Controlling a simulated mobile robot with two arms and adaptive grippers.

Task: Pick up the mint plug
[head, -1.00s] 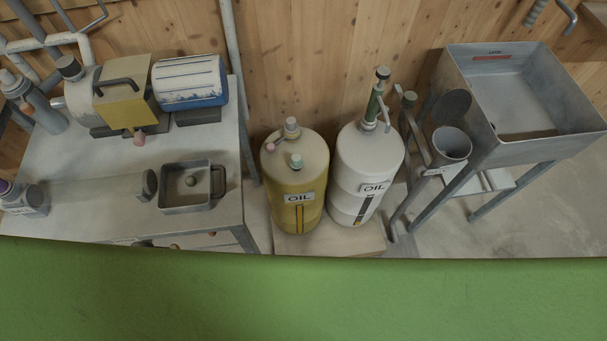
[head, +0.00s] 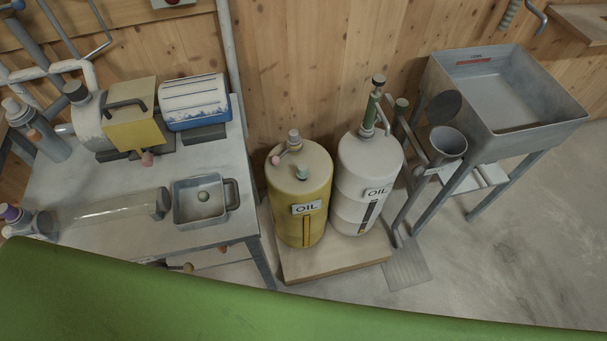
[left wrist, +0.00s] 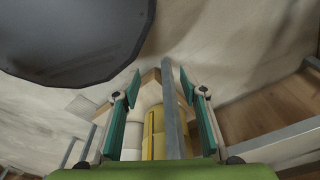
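Yellow and white cylindrical shapes and a grey bar show beyond the fingers, but I cannot make out the mint plug there. Neither gripper shows in the head view, so how far the left one is from the plug is unclear. My right gripper is not in view.
A white oil drum (head: 354,206) with a green-handled pump stands right of the yellow one on a wooden platform (head: 335,263). A workbench (head: 110,170) with a motor and square pan (head: 205,216) is left.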

